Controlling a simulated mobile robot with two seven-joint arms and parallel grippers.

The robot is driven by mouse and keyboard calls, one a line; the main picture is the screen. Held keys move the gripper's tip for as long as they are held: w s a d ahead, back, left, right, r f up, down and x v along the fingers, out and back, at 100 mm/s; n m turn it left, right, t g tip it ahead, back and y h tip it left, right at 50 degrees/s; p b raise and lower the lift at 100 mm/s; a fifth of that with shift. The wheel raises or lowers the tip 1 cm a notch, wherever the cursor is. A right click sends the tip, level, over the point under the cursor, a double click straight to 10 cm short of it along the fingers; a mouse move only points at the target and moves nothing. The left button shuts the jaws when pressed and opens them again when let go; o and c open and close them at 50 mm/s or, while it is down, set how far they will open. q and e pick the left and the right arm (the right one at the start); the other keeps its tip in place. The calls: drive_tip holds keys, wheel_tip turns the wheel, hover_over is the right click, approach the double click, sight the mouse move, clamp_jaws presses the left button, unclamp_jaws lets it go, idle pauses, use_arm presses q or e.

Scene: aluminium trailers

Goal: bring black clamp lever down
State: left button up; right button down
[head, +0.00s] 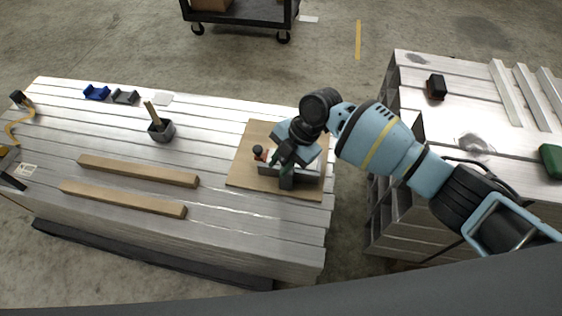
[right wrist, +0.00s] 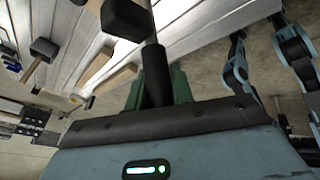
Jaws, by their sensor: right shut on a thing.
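The black clamp lever (right wrist: 155,75) stands between the green fingers of my right gripper in the right wrist view. A metal rod and a black block show just above it there. In the head view my right gripper (head: 286,176) is over the wooden board (head: 243,168), on the right end of the slatted aluminium trailer top. The gripper is shut on the lever and hides most of it and of the clamp from the head camera. A small dark, reddish knob (head: 259,152) shows just left of the gripper. My left gripper is not in view.
Two wooden bars (head: 138,170) lie left of the board. A second aluminium trailer (head: 450,115) is at the right, across a gap. A dark cart (head: 240,12) stands behind.

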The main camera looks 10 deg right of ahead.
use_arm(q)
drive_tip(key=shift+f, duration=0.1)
use_arm(e)
drive_tip(key=shift+w+d+g+b, duration=0.1)
drive_tip(key=shift+w+g+b, duration=0.3)
drive_tip(key=shift+b, duration=0.45)
drive_tip(key=w+g+b, duration=0.1)
drive_tip(key=b, duration=0.2)
drive_tip(key=w+d+g+y+b, duration=0.1)
drive_tip(key=w+b, duration=0.1)
drive_tip(key=b, duration=0.2)
drive_tip(key=w+r+m+g+y+b, duration=0.1)
drive_tip(key=g+b, duration=0.1)
drive_tip(key=b, duration=0.2)
drive_tip(key=shift+w+d, duration=0.15)
drive_tip(key=shift+w, duration=0.05)
drive_tip(key=b, duration=0.2)
drive_tip(key=w+g+b, duration=0.1)
drive_tip(key=shift+w+d+r+b, duration=0.1)
drive_tip(key=shift+d+b, duration=0.15)
drive_tip(key=shift+b, duration=0.15)
drive_tip(key=shift+w+d+r+y+b, duration=0.1)
drive_tip(key=shift+w+r+y+b, duration=0.15)
drive_tip(key=shift+b, duration=0.25)
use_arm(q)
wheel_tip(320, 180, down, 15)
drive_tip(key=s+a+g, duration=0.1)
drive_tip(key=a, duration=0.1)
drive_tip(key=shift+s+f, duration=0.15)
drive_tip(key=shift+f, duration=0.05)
